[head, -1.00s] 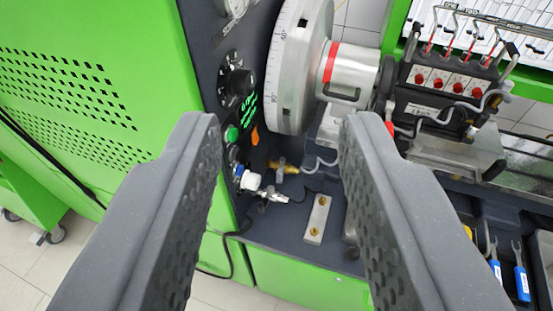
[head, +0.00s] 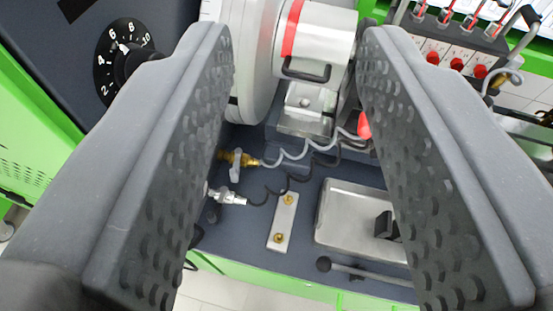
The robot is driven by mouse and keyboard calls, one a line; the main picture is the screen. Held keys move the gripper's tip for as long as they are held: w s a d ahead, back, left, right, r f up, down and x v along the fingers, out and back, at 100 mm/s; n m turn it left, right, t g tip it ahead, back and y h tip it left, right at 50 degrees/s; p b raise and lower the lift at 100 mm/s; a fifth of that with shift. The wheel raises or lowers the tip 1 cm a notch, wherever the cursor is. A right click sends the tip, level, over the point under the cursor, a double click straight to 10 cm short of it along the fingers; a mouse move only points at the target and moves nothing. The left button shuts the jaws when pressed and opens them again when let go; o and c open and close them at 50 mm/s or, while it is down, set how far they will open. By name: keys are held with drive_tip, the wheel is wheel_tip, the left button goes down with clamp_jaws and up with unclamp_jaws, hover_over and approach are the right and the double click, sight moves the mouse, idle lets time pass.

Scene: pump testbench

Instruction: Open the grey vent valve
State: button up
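My gripper (head: 297,42) is open and empty, its two dark grey fingers wide apart on either side of the view. Between them, further off, a brass fitting with a small grey lever (head: 235,170) sits beside the left finger, with a grey coiled line leading right from it. A silver fitting (head: 229,197) lies just below it, with a dark coiled line. The left finger hides the left ends of both fittings. I cannot tell for sure which one is the grey vent valve. Neither finger visibly touches them.
A large silver drum with a red-banded cylinder (head: 320,38) stands at the top. A metal plate with two brass studs (head: 283,222), a steel tray (head: 350,212) and a ball-ended rod (head: 365,275) lie on the dark deck. A numbered dial (head: 122,58) is at upper left.

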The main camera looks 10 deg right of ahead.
drive_tip(key=w+d+f+b, duration=0.1)
drive_tip(key=w+d+f, duration=0.15)
drive_tip(key=f, duration=0.35)
drive_tip(key=w+d+f+b, duration=0.1)
drive_tip(key=w+d+f, duration=0.1)
drive_tip(key=w+f, duration=0.35)
drive_tip(key=n+g+y+b, duration=0.2)
drive_tip(key=n+y+b, duration=0.1)
drive_tip(key=n+y, duration=0.25)
approach(235, 175)
drive_tip(key=shift+m+g+y, duration=0.3)
drive_tip(key=shift+m+y, duration=0.15)
drive_tip(key=b+x, duration=0.1)
drive_tip(key=x, duration=0.2)
drive_tip(key=b+x, duration=0.1)
drive_tip(key=x, duration=0.2)
drive_tip(key=b+x, duration=0.2)
drive_tip(key=x, duration=0.2)
drive_tip(key=shift+w+d+r, duration=0.1)
drive_tip(key=shift+w+d, duration=0.15)
drive_tip(key=shift+w+a, duration=0.15)
drive_tip(key=shift+w, duration=0.2)
